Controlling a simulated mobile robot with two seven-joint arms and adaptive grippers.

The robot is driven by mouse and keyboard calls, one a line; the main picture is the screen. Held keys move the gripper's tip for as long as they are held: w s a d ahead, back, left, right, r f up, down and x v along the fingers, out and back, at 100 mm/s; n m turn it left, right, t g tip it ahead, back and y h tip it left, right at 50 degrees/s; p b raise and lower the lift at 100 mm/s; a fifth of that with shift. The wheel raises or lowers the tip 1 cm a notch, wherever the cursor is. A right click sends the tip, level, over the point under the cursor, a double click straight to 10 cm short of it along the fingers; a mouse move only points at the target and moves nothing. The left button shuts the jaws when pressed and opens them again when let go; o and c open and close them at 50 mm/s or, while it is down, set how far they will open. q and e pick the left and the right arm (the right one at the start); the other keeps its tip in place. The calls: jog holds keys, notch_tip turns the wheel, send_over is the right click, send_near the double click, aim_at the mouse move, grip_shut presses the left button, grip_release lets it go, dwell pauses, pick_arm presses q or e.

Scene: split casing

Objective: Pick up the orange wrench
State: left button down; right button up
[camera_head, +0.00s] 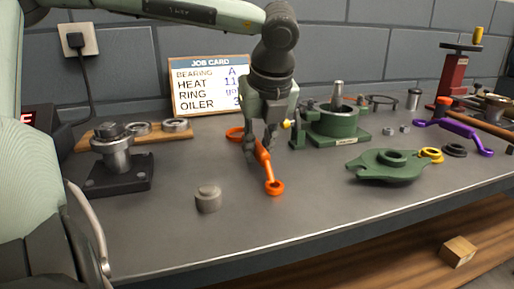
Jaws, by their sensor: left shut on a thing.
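The orange wrench (266,166) is in the middle of the bench, its ring end towards the front edge and its other end further back beside the gripper. My left gripper (262,148) comes down from above and is shut on the wrench's shaft, its fingers hiding part of it. I cannot tell whether the wrench is clear of the bench top. My right gripper is not in view.
A dark mount (118,175) is further left. A green housing (334,122) and a green flange cover (384,167) are to the right. A job card (209,86) leans at the back. The bench front is clear.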

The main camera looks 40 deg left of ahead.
pick_arm(q)
jog(key=shift+r+p, duration=0.4)
jog(key=shift+p, duration=0.3)
jog(key=shift+w+r, duration=0.1)
jog(key=shift+r, duration=0.15)
notch_tip(320, 180, up, 4)
jog(key=shift+a+f+b, duration=0.1)
jog(key=shift+b, duration=0.25)
jog(key=s+a+r+b, duration=0.1)
jog(key=s+a+r, duration=0.5)
jog(key=s, duration=0.4)
jog(key=shift+r, duration=0.2)
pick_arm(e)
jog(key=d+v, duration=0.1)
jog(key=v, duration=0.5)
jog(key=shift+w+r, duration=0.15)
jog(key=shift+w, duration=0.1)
pick_arm(q)
jog(key=c, duration=2.1)
grip_release()
grip_shut()
